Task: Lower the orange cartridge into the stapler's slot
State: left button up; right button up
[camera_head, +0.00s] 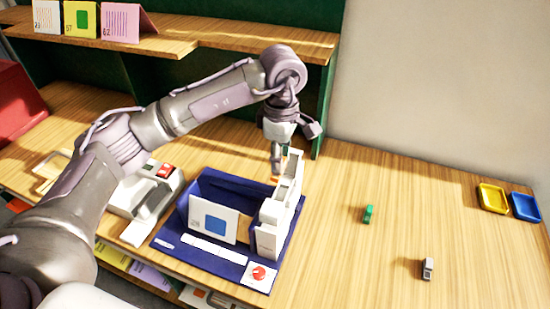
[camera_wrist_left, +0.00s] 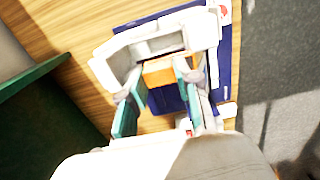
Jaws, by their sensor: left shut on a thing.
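The orange cartridge (camera_wrist_left: 158,72) shows in the left wrist view between the two teal-lined fingers of my left gripper (camera_wrist_left: 157,88), which is shut on it. The white stapler (camera_head: 280,205) stands on the blue mat (camera_head: 205,250) in the head view. It also shows in the left wrist view (camera_wrist_left: 118,52), with its dark slot just beyond the cartridge. In the head view my left gripper (camera_head: 276,170) points down at the stapler's far end. The cartridge is mostly hidden there, and I cannot tell whether it touches the slot. My right gripper is not in view.
A white card with a blue square (camera_head: 213,220) stands left of the stapler. A white machine with a red part (camera_head: 150,190) is farther left. A green piece (camera_head: 368,214), a grey piece (camera_head: 428,268), a yellow tray (camera_head: 493,198) and a blue tray (camera_head: 525,207) lie right, with free table between.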

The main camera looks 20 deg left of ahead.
pick_arm(q)
jog(key=shift+d+f+b, duration=0.3)
jog(key=shift+f+b, duration=0.2)
jog(key=shift+f, duration=0.45)
jog(key=shift+a+f, duration=0.1)
jog(key=shift+f, duration=0.45)
jog(key=shift+f+b, duration=0.25)
jog(key=shift+b, duration=0.05)
jog(key=shift+w+f, duration=0.1)
jog(key=shift+f, duration=0.15)
jog(key=shift+f+b, duration=0.55)
jog(key=shift+f, duration=0.45)
jog(key=shift+f+b, duration=0.95)
jog(key=shift+b, duration=0.05)
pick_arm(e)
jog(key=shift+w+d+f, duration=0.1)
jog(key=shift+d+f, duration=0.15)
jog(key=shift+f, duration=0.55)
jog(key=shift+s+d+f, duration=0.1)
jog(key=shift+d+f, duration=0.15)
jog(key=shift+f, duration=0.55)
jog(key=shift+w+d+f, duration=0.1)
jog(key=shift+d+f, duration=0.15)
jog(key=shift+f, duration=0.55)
